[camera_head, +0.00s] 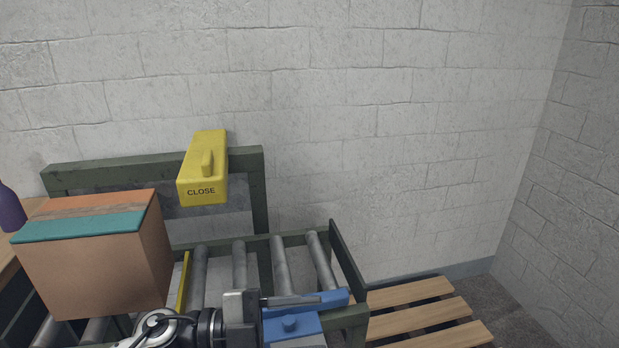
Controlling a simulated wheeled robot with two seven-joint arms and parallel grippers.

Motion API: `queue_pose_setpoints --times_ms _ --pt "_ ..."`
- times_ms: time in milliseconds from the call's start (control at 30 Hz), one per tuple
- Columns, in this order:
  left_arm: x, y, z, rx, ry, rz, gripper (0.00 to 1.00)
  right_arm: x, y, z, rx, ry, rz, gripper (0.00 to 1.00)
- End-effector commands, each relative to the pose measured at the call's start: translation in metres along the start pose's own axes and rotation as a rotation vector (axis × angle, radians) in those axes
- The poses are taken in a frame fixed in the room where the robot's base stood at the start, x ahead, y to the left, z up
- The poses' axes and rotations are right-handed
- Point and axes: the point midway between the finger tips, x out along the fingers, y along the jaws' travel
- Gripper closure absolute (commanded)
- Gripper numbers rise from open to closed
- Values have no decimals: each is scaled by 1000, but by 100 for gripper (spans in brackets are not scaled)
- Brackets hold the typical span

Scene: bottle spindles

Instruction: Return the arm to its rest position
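My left arm comes in at the bottom, left of centre, and points to the right. Its gripper (290,301) is at the front of the roller conveyor, close to a blue block with a round knob (290,323). Dark, slender finger parts reach over the back of the blue block. I cannot tell whether they touch it or how far apart they are. The lower part of the arm is cut off by the frame edge. My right gripper is not in view.
A cardboard box with teal tape (95,265) stands on the conveyor rollers (280,262) at left. A yellow block marked CLOSE (203,170) is mounted behind. A purple bottle (10,208) is at the far left. A wooden pallet (420,312) lies at right.

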Motion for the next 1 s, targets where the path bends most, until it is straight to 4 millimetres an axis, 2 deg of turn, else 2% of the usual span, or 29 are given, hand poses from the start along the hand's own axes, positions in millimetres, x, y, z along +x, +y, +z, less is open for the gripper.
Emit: queue_pose_setpoints --times_ms 33,67,167,233,300,400,500,600,733,1000 --pt "2 -3 -6 -71 8 -186 50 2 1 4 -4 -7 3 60" --pt "-1 -8 -5 -113 -8 -301 50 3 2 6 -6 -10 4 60" --pt "-30 -11 15 -291 -155 -644 50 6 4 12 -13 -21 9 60" --pt "-59 10 39 -452 -321 -821 50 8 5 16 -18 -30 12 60" --pt "-88 47 59 -626 -506 -929 50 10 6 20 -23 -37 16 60" --pt "-116 104 72 -833 -716 -972 50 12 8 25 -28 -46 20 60" --pt "-131 151 72 -989 -856 -956 50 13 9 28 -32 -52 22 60" --pt "-138 182 68 -1087 -934 -928 50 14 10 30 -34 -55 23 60" --pt "-141 196 65 -1138 -971 -908 50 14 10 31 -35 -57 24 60" --pt "-140 197 65 -1138 -973 -906 50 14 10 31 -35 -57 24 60"
